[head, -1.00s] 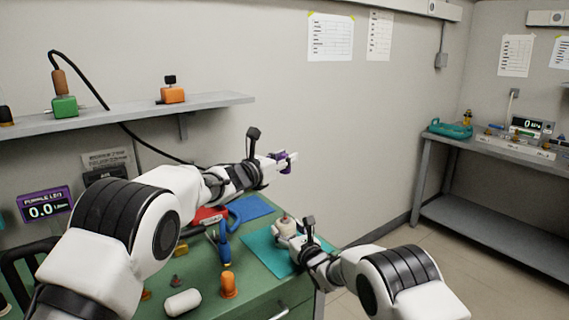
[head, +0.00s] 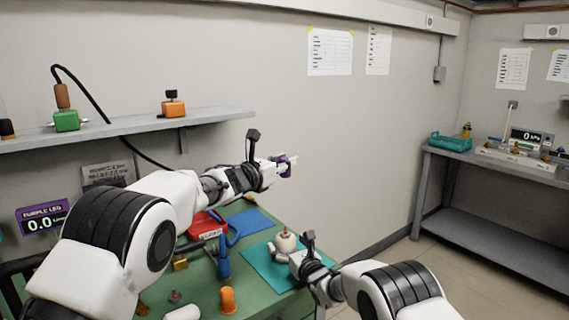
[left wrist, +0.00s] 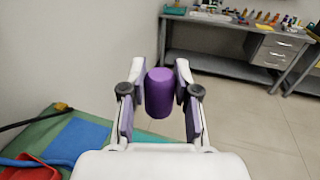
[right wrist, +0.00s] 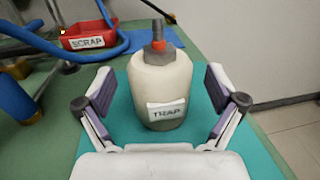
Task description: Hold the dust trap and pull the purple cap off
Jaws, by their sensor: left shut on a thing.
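My left gripper (head: 284,166) is shut on the purple cap (left wrist: 160,92), held in the air above the bench, well apart from the trap.
A red SCRAP bin (right wrist: 88,36), a blue tool (head: 223,257) and an orange piece (head: 228,299) lie left of the mat on the green bench. A shelf (head: 130,125) runs along the wall at left. A grey bench (head: 497,160) stands at far right, with free floor before it.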

